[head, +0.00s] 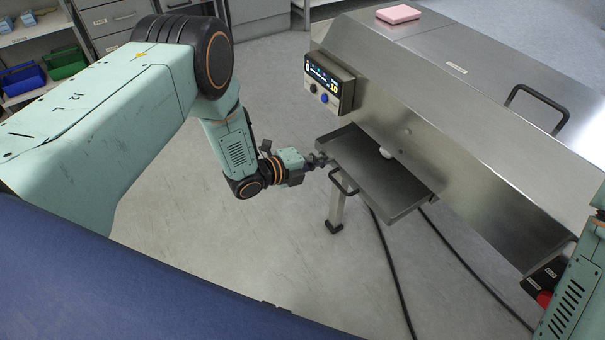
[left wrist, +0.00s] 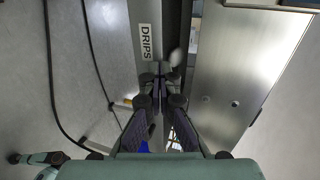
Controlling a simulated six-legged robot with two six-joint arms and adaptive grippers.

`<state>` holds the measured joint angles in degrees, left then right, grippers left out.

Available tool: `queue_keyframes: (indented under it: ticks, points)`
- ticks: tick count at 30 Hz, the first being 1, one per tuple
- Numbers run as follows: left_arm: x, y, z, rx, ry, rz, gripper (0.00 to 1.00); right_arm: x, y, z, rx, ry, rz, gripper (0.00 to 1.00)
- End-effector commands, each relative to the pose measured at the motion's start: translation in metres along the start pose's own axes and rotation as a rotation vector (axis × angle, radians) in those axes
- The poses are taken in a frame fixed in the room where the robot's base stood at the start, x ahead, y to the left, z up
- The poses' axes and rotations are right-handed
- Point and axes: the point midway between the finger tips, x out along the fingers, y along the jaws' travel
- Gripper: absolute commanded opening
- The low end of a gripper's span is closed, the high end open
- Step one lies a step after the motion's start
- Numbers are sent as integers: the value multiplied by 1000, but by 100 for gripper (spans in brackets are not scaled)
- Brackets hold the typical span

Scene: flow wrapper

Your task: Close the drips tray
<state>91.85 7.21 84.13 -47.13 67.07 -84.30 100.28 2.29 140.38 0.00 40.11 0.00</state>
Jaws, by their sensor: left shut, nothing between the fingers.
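The drips tray (head: 375,185) is a shallow grey metal tray sticking out from the side of the steel wrapper (head: 450,130). A small white round thing (head: 386,152) lies in it. A dark bar handle (head: 343,183) shows on its front. My left gripper (head: 318,160) is at the tray's front side, near its left corner. In the left wrist view its closed, empty fingertips (left wrist: 162,76) are by the tray front (left wrist: 144,60) with the DRIPS label; I cannot tell whether they touch. My right gripper is out of view.
A control panel (head: 328,82) sits above the tray's left end. Black cables (head: 392,265) run down to the floor below the tray. A red button (head: 543,298) is at the lower right. The floor (head: 250,235) in front of the tray is open.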

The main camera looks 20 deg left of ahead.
Motion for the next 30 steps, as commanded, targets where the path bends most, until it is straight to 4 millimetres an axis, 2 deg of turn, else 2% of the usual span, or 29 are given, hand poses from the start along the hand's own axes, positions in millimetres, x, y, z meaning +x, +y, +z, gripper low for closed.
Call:
queue_keyframes:
  ticks: [1,6,15,21,30]
  points:
    - [18,-1,-2,7,5,-5,0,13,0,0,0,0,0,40]
    - [56,-13,-1,6,3,-4,0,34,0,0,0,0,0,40]
    - [106,-29,-1,2,2,-2,0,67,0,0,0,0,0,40]
    - [124,-37,0,2,1,-2,0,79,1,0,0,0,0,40]
    - [131,-41,0,0,1,0,0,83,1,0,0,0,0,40]
